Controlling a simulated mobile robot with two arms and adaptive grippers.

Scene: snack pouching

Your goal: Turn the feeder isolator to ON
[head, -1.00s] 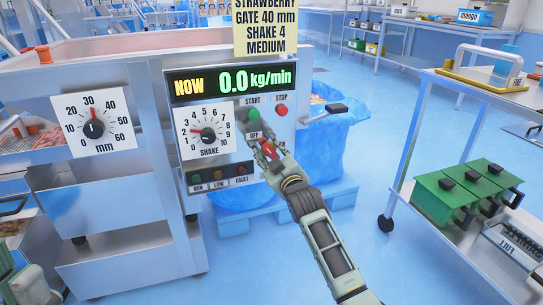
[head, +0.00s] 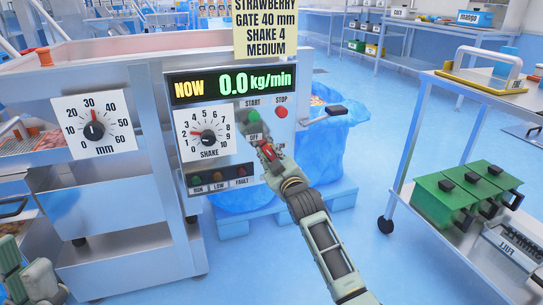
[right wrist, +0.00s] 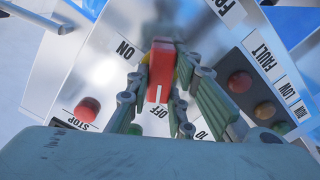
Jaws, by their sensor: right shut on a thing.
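The feeder isolator is a red knob (right wrist: 160,68) on the panel, in the right wrist view. Its white mark points toward the OFF label (right wrist: 160,112); the ON label (right wrist: 125,48) is up and to the left. My right gripper (right wrist: 158,82) is shut on the knob, with a finger on each side. In the head view the right gripper (head: 264,147) is at the panel's lower right, and a bit of the red knob (head: 268,153) shows between its fingers. Part of my left arm shows at the bottom left; its fingertips are not clear.
The green START button (head: 254,117) and red STOP button (head: 281,112) are just above the gripper. The display (head: 232,84) reads 0.0 kg/min. The SHAKE dial (head: 207,136) is to the left. A blue-lined bin (head: 330,150) stands behind; a cart with green boxes (head: 445,197) is at right.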

